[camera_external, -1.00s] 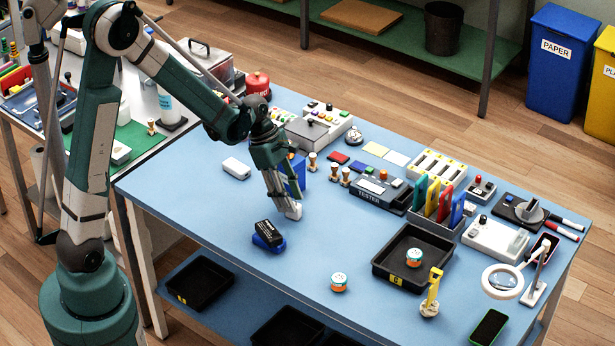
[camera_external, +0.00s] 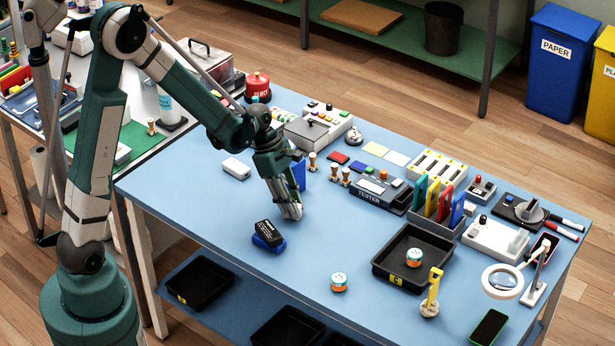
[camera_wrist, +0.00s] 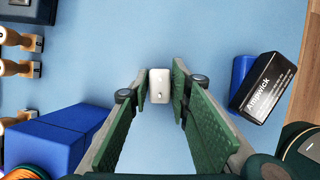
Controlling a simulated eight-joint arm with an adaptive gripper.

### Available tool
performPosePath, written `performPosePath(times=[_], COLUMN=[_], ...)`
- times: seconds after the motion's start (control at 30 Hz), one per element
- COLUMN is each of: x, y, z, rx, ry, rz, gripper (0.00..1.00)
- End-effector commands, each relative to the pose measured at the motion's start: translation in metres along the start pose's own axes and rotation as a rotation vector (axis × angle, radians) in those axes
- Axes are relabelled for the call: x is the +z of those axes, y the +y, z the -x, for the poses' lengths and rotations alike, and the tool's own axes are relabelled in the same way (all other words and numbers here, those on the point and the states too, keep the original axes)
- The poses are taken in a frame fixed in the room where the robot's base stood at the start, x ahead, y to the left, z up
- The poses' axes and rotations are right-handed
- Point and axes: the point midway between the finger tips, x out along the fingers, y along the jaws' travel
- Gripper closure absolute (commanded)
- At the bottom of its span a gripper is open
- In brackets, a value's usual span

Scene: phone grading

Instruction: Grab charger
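A small white block with a tiny dark mark, likely the charger (camera_wrist: 160,86), lies between my fingertips in the wrist view. In the external view it is mostly hidden by my fingers. My gripper (camera_external: 290,212) points down, with its tips low near the blue table top. In the wrist view the green finger pads of my gripper (camera_wrist: 161,80) stand on either side of the white block, close to its edges. I cannot tell whether they press on it. Another white box (camera_external: 236,168) lies apart, left of my gripper.
A black block on a blue base (camera_external: 268,234) sits just left and nearer; it also shows in the wrist view (camera_wrist: 270,85). A blue box (camera_external: 299,175) stands behind my gripper. Wooden pegs (camera_external: 334,172) and a tester (camera_external: 375,190) are to the right.

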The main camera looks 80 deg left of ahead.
Motion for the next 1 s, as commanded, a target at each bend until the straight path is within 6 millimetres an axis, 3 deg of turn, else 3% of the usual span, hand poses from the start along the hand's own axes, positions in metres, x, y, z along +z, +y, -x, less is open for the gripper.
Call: performPosePath(times=[0.1,0.57,1.0], x=[0.000,0.002,0.022], y=[0.000,0.000,0.000], z=[0.000,0.005,0.054], rx=[0.000,0.000,0.000], ry=[0.000,0.000,0.000], rz=[0.000,0.000,0.000], gripper=[0.95,0.96,0.96])
